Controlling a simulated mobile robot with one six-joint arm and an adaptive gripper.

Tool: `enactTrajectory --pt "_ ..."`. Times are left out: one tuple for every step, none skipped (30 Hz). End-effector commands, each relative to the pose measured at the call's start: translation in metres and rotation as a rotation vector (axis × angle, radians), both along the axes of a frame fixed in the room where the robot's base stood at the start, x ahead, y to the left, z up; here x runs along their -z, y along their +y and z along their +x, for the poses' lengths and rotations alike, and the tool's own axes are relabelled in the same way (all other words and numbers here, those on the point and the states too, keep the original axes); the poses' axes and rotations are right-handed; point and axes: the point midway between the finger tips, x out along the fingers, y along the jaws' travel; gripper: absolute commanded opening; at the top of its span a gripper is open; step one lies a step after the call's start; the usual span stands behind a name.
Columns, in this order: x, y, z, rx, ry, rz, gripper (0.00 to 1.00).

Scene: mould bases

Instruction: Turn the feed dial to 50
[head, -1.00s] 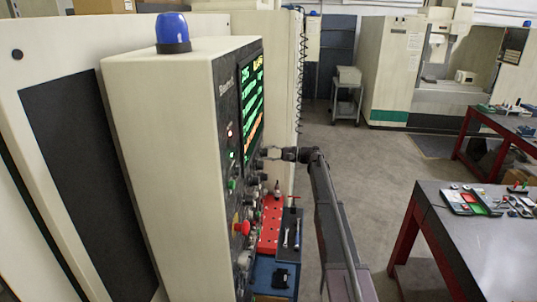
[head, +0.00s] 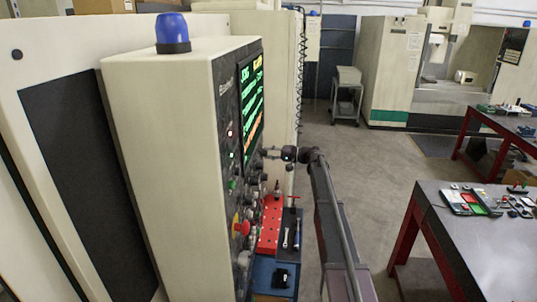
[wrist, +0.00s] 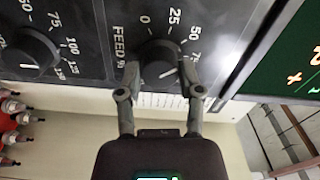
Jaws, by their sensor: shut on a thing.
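The black feed dial (wrist: 160,58) is on the dark control panel in the wrist view, beside the label FEED %. Its scale reads 0, 25, 50 and 75 around the top and right. In the head view my gripper (head: 268,153) reaches the panel face below the screen; the dial is too small to make out there.
A second knob (wrist: 28,52) with a similar scale is to the left. The green-text screen (wrist: 285,50) is close on the right. A red emergency button (head: 240,226) is lower on the panel. A red rack (head: 270,225) stands below. Open floor lies to the right.

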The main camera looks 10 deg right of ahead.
Motion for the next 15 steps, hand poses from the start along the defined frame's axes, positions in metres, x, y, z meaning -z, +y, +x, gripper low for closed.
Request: enactTrajectory --pt "-0.0008 0.0001 0.0014 0.002 0.0 0.004 0.0" --pt "-0.0008 0.0001 0.0014 0.002 0.0 0.004 0.0" --pt "-0.0008 0.0001 0.0014 0.002 0.0 0.004 0.0" --pt "-0.0008 0.0001 0.0014 0.002 0.0 0.004 0.0" --pt "-0.0008 0.0001 0.0014 0.002 0.0 0.004 0.0" --pt "-0.0009 0.0002 0.0014 0.002 0.0 0.004 0.0" --pt "-0.0008 0.0002 0.0014 0.002 0.0 0.004 0.54" --pt "-0.0008 0.0002 0.0014 0.002 0.0 0.004 0.63" --pt "-0.0008 0.0002 0.0013 0.001 0.001 0.004 0.75" --pt "-0.0007 0.0002 0.0012 0.002 0.001 0.003 0.83" --pt "-0.0007 0.0002 0.0011 0.002 0.001 0.003 0.83" --pt "-0.0006 0.0002 0.0009 0.001 0.001 0.003 0.83" --pt "-0.0005 0.0003 0.0008 0.001 0.001 0.003 0.83" --pt "-0.0005 0.0002 0.0007 0.001 0.002 0.002 0.83" --pt "-0.0004 0.0002 0.0006 0.001 0.002 0.002 0.83"
